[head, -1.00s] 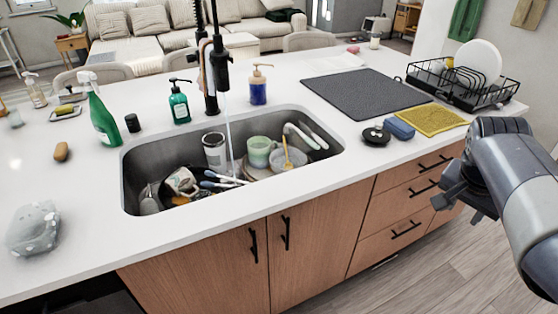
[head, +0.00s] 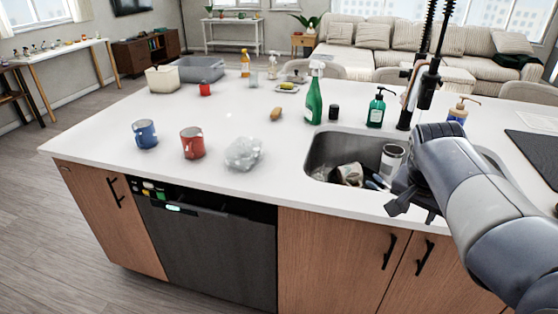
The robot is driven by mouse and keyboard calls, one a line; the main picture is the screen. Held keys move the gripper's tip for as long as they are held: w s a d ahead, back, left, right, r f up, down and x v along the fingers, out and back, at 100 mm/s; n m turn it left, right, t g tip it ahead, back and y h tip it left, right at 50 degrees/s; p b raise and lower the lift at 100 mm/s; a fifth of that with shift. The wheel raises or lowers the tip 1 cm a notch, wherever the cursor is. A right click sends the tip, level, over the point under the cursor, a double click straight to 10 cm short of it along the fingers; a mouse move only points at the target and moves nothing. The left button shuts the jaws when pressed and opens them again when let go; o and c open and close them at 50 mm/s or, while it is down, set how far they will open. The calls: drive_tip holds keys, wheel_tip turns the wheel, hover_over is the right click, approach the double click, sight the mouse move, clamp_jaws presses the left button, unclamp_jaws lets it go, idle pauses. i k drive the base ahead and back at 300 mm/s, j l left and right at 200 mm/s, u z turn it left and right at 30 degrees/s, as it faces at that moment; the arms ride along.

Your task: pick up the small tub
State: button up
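A small cream tub (head: 162,79) stands at the far left edge of the island counter, beside a larger grey basin (head: 203,70). It looks upright; its inside is too small to make out. My gripper (head: 414,208) is at the right, above the front edge of the sink, far from the tub. Its fingers are dark and partly hidden by my arm, so its opening cannot be told. Nothing is visibly held.
The sink (head: 318,152) holds dishes. A blue mug (head: 145,134), a red mug (head: 193,142) and a clear crumpled lump (head: 243,153) stand near the counter's front. A green spray bottle (head: 314,98) stands behind the sink.

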sight(243, 152)
drive_tip(key=i+j+u, duration=0.35)
drive_tip(key=i+j, duration=0.2)
drive_tip(key=i+j+u, duration=0.4)
drive_tip(key=i, duration=0.3)
